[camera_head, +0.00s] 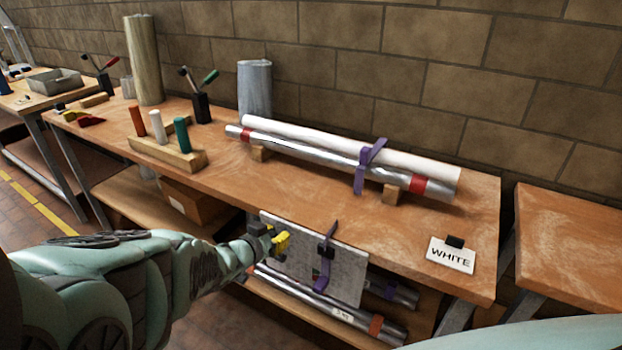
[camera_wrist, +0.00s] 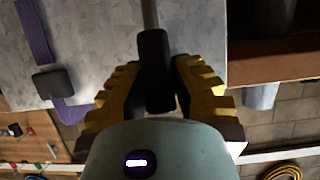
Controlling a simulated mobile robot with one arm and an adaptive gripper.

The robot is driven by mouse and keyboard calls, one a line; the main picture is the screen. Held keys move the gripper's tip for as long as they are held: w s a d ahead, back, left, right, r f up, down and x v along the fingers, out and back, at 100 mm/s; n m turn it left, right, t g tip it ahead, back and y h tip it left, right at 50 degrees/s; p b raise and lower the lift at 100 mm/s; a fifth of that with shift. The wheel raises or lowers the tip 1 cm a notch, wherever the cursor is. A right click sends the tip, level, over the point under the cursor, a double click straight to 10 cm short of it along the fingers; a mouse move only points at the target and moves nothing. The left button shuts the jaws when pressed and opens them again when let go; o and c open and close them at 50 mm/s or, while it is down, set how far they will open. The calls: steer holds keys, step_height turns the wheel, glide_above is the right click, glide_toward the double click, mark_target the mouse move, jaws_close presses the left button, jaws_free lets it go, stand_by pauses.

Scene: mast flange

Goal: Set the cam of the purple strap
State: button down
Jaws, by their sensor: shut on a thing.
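A purple strap (camera_head: 369,166) wraps around a white tube (camera_head: 400,165) and a silver tube (camera_head: 310,153) on the bench. Another purple strap (camera_head: 322,275), with a black buckle (camera_head: 326,249), runs down a grey panel (camera_head: 348,268) at the bench's front. In the wrist view this strap (camera_wrist: 36,30) and its black buckle (camera_wrist: 50,83) lie left of my gripper. My gripper (camera_head: 281,242), with yellow fingers, is at the panel's left part. In the wrist view my gripper (camera_wrist: 157,75) is shut on a black handle (camera_wrist: 154,60) at the end of a grey rod. The handle's far side is hidden.
Wooden blocks (camera_head: 393,194) support the tubes. A rack (camera_head: 180,155) with coloured handles and a black tool cup (camera_head: 201,107) stand at left. A WHITE sign (camera_head: 451,255) is at the right front. More tubes (camera_head: 330,305) lie on the lower shelf, below the panel.

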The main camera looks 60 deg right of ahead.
steer(key=shift+a+f, duration=0.1)
steer(key=c, duration=0.8)
jaws_free()
steer(key=shift+s, duration=0.1)
steer(key=shift+a, duration=0.15)
steer(key=shift+s+a, duration=0.1)
steer(key=shift+a, duration=0.35)
steer(key=shift+a+r, duration=0.55)
steer(key=shift+r, duration=0.1)
steer(key=shift+v, duration=2.35)
steer(key=shift+o, duration=0.4)
